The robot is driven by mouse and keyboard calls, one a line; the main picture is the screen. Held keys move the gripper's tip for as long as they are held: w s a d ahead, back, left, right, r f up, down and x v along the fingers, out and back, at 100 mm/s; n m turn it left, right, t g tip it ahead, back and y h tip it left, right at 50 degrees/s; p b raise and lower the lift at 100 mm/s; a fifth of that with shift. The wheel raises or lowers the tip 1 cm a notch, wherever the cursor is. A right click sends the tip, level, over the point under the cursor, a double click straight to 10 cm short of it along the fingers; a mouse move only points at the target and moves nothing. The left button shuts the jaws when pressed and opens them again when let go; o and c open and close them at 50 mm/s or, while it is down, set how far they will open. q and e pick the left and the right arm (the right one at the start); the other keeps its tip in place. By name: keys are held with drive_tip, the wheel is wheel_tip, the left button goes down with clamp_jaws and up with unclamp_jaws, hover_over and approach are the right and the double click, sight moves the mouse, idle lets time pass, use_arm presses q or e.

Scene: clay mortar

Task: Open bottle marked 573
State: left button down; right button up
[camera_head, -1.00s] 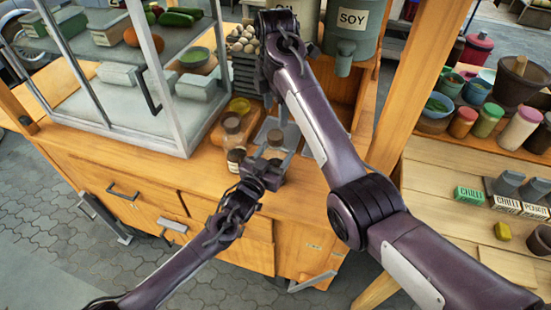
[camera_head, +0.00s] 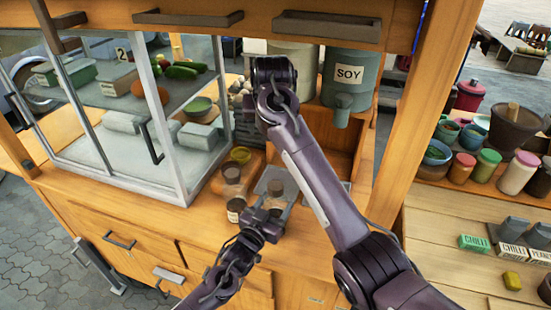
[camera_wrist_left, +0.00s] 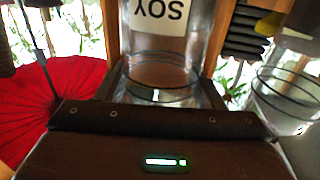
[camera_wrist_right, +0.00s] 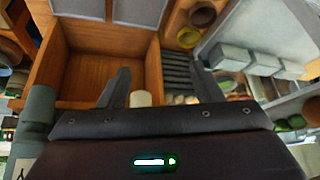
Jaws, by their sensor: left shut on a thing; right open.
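In the left wrist view that bottle (camera_wrist_left: 163,75) stands large and see-through before the fingers. Another bottle (camera_head: 231,178) with a brown cap and a small labelled jar (camera_head: 236,208) stand to its left. I cannot read 573 on any of them. My right gripper (camera_wrist_right: 160,88) is open in the right wrist view, with a pale round thing (camera_wrist_right: 141,98) showing beyond its fingers; in the head view the arm hides it.
The wooden counter (camera_head: 110,212) carries a glass case (camera_head: 120,110) at left. A tank marked SOY (camera_head: 349,80) stands behind my right arm. Several spice jars (camera_head: 487,165) and boxes sit on the right table. A roof beam crosses the top.

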sight(276, 185)
drive_tip(key=s+f+m+g, duration=0.1)
drive_tip(key=m, duration=0.6)
drive_tip(key=s+d+f+m+g, duration=0.1)
drive_tip(key=s+f+m+g, duration=0.1)
drive_tip(key=m, duration=0.5)
drive_tip(key=s+f+m+g, duration=0.1)
drive_tip(key=f+m, duration=0.1)
drive_tip(key=m, duration=0.6)
drive_tip(key=shift+s+d+g+h, duration=0.2)
drive_tip(key=shift+d+g+h, duration=0.05)
drive_tip(key=shift+g+h, duration=0.05)
drive_tip(key=m, duration=0.3)
drive_tip(key=s+m+g, duration=0.1)
drive_tip(key=shift+d+f, duration=0.15)
drive_tip(key=shift+f, duration=0.2)
drive_tip(key=shift+m, duration=0.3)
drive_tip(key=shift+f, duration=4)
drive_tip(key=c, duration=1)
drive_tip(key=shift+c, duration=0.2)
